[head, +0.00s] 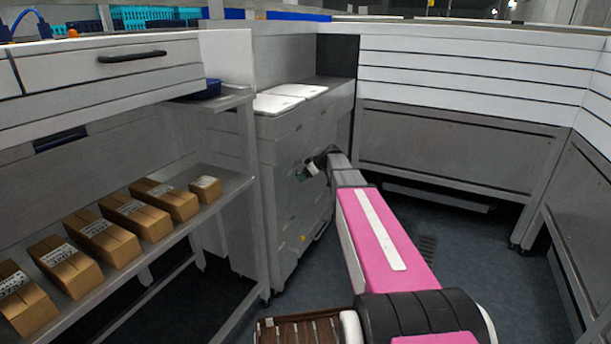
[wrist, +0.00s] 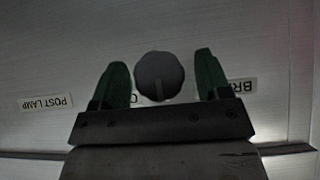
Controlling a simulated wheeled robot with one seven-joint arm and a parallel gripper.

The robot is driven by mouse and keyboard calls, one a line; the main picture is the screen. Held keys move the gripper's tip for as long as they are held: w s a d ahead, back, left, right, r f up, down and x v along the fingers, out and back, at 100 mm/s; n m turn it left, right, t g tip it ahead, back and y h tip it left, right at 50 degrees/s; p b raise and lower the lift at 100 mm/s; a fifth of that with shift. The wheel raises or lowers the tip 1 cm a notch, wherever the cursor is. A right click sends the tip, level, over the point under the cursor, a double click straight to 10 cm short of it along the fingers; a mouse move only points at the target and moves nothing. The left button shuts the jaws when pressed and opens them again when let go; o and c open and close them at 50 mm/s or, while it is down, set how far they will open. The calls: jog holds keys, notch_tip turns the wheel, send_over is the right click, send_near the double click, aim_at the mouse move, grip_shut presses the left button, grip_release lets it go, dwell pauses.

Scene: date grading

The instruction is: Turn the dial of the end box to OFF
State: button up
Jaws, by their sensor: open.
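A round dark grey dial (wrist: 160,72) stands out from a light metal panel in the wrist view. A mark on it points down in the picture, toward my gripper's palm. My gripper (wrist: 162,62) is open, with one green finger on each side of the dial and small gaps between. A partly hidden letter shows beside the dial's lower left. In the head view my gripper (head: 311,168) is at the front face of a grey metal cabinet (head: 285,190); the dial cannot be made out there. Whether this cabinet is the end box cannot be told.
An upside-down "POST LAMP" label (wrist: 45,102) and a partly hidden label beginning "BR" (wrist: 242,86) flank the dial. A shelf (head: 222,190) with several cardboard boxes stands left. White lids (head: 292,92) top the cabinet. Floor (head: 450,240) is open to the right.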

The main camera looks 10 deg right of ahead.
jog(key=c, duration=0.9)
jog(key=shift+w+m+g+y, duration=0.15)
jog(key=shift+m+g+y, duration=0.35)
jog(key=shift+g+y, duration=0.15)
jog(key=shift+d+m+g+y, duration=0.1)
jog(key=shift+m+g+y, duration=0.7)
jog(key=shift+g, duration=0.25)
jog(key=m+g+y, duration=0.2)
jog(key=g+y, duration=0.1)
jog(key=shift+f+m+y, duration=0.1)
jog(key=shift+m+y, duration=0.15)
jog(key=shift+m, duration=0.05)
